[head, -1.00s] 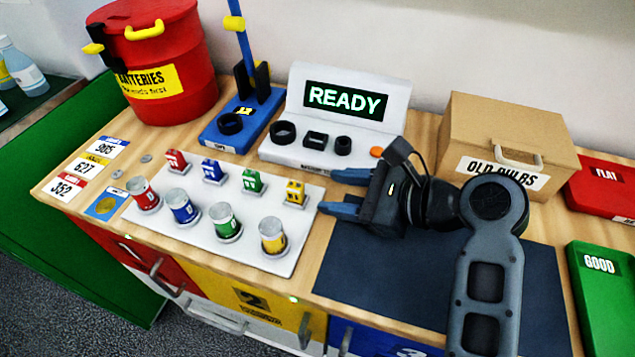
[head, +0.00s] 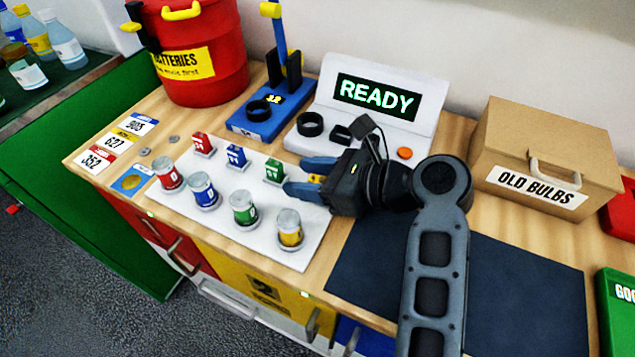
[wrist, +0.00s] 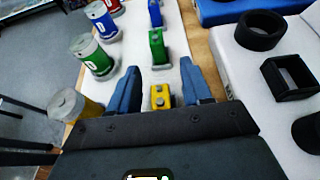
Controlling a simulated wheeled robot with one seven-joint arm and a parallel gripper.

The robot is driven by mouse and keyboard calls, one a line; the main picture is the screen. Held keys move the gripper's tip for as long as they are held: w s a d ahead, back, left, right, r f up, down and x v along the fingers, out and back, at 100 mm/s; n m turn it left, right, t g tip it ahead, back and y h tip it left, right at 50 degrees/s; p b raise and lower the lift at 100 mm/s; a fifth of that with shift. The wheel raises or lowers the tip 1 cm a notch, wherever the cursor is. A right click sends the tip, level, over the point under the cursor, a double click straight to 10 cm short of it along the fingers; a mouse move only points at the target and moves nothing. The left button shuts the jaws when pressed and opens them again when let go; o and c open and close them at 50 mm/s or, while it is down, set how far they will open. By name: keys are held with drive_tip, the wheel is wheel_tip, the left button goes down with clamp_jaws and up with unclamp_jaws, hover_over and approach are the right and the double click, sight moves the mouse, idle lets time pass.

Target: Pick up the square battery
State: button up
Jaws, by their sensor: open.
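A white tray (head: 285,252) holds a row of square batteries: red (head: 202,144), blue (head: 235,156), green (head: 273,170) and yellow (head: 316,178). My gripper (head: 303,176) is open over the tray's right end. In the wrist view its blue fingers (wrist: 160,70) stand on either side of the yellow square battery (wrist: 160,97), with gaps visible. The green square battery (wrist: 158,50) lies just beyond the fingertips. In the head view, my gripper partly hides the yellow one.
Round batteries stand along the tray's front, the yellow one (head: 290,230) nearest my gripper. Behind is the tester (head: 420,146) with black sockets, showing READY. A red batteries bin (head: 200,50), a blue stand (head: 255,120) and an old bulbs box (head: 545,140) surround it. A dark mat (head: 510,280) is bare.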

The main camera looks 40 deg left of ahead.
clamp_jaws()
idle(0.4)
drive_tip(key=shift+r, duration=0.1)
